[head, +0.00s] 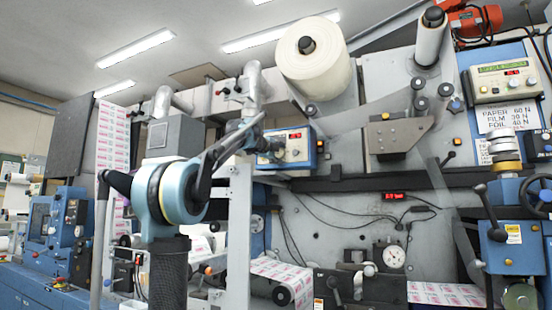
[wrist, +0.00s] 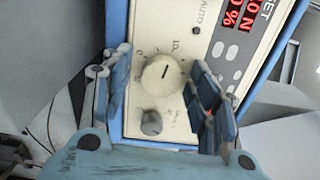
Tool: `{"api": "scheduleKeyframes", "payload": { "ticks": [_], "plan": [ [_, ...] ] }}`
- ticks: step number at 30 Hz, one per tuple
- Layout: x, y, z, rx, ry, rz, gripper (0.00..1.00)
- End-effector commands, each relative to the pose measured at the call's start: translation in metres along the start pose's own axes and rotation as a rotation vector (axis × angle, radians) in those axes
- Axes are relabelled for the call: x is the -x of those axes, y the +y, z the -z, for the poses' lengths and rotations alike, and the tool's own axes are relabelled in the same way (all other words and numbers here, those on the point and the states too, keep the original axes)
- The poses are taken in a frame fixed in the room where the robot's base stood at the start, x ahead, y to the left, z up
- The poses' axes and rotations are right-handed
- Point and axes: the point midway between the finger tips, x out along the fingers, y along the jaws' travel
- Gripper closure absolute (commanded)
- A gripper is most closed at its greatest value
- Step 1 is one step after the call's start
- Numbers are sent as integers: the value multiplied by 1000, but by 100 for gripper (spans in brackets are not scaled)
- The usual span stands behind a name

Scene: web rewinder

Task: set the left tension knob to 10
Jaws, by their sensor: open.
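The left tension controller (head: 293,148) is a cream panel in a blue housing with a small red display. Its face fills the wrist view, where a round cream knob (wrist: 157,86) has a short dark pointer mark near its upper middle. Scale marks ring the knob, but most are too small to read; one near the top looks like 10. My gripper (wrist: 160,62) is open, with one blue finger on each side of the knob and gaps visible between. In the head view my gripper (head: 266,143) is at the controller's left side and hides its knob.
A smaller grey knob (wrist: 151,122) is below the cream knob, and a toggle switch (wrist: 196,30) is up to its right. The red display (wrist: 240,15) is cut off. A second controller (head: 503,82) stands at right above a PAPER, FILM, FOIL sign (head: 505,117). A dark bar (head: 350,184) runs underneath.

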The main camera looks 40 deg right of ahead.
Motion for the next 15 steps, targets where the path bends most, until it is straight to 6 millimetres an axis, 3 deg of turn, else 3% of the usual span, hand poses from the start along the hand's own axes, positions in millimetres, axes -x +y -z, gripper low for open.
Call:
{"api": "scheduleKeyframes", "payload": {
  "ticks": [5, 15],
  "plan": [
    [14, 0, 0, 0, -1, 0, 46],
    [68, 1, -2, 1, -2, -1, 46]
  ]
}}
